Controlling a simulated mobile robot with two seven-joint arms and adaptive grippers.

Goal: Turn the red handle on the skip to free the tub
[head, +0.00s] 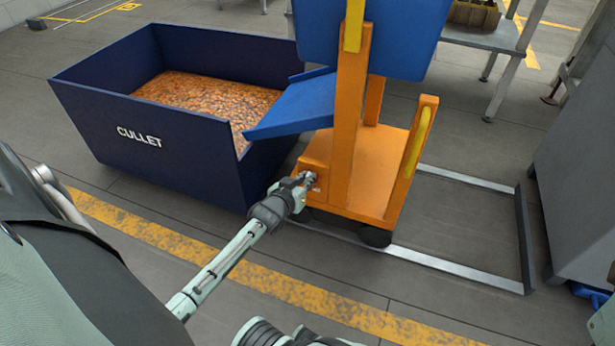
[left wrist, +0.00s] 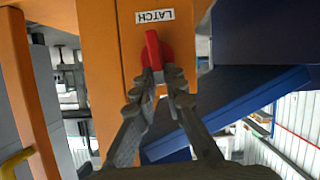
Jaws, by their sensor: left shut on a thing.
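The skip is an orange wheeled frame (head: 365,180) carrying a blue tub (head: 405,35), whose top is cut off in the head view. A blue chute-like lip (head: 295,105) reaches over the bin at left. The red handle (left wrist: 153,48) sits on an orange panel under a label reading LATCH (left wrist: 154,16), which appears upside down in the left wrist view. My left gripper (head: 308,179) is at the low front corner of the frame. Its fingers (left wrist: 162,75) are closed on the handle's end; the handle looks nearly upright in that view. My right gripper is not visible.
A dark blue bin marked CULLET (head: 140,137), filled with amber pieces (head: 215,97), stands left of the skip. Metal floor rails (head: 455,270) surround the skip's base. A grey cabinet (head: 580,175) is at right and a table (head: 485,38) behind. The floor in front is clear.

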